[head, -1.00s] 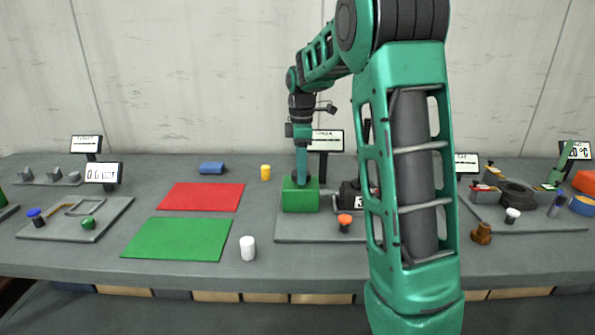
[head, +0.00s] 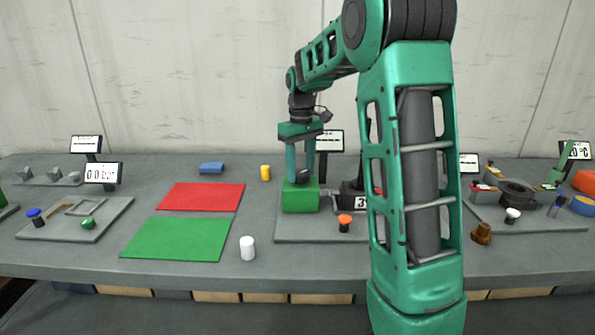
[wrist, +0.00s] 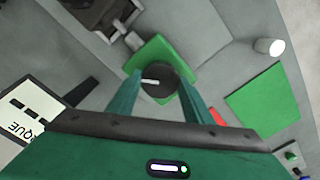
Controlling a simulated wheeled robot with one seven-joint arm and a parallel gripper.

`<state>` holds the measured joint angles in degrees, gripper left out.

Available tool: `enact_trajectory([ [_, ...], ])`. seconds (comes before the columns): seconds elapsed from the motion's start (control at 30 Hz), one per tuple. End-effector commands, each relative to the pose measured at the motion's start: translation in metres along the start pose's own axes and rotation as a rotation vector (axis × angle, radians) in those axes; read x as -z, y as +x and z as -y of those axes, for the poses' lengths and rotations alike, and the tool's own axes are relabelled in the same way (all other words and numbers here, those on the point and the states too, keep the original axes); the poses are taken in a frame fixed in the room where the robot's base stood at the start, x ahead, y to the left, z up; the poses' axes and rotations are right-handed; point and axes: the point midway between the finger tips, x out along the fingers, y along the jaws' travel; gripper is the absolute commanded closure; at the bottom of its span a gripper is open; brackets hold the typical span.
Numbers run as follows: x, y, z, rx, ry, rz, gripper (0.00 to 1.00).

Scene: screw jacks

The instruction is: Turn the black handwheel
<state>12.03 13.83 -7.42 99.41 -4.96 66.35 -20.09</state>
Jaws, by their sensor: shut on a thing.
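The black handwheel (wrist: 158,84) sits on top of a green block (wrist: 150,56), with a pale stripe across its face. My gripper (wrist: 158,90) has its two green fingers on either side of the wheel, shut on it. In the head view my gripper (head: 300,178) points straight down over the green block (head: 300,198), and the small dark wheel (head: 302,178) shows between the fingers. The block stands on a grey base plate (head: 310,230).
A dark unit with a number label (head: 360,203) and an orange-topped knob (head: 345,222) stand right of the block. A display (head: 328,141) stands behind. Red (head: 201,197) and green (head: 177,239) mats and a white cylinder (head: 247,248) lie left.

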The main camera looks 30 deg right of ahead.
Motion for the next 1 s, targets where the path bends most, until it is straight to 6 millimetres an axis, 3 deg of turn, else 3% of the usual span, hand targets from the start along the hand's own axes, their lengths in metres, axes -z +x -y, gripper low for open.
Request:
enact_trajectory([
  [1.0, 0.0056, -0.0043, 0.0003, 0.003, 0.934, -0.019, 0.77],
])
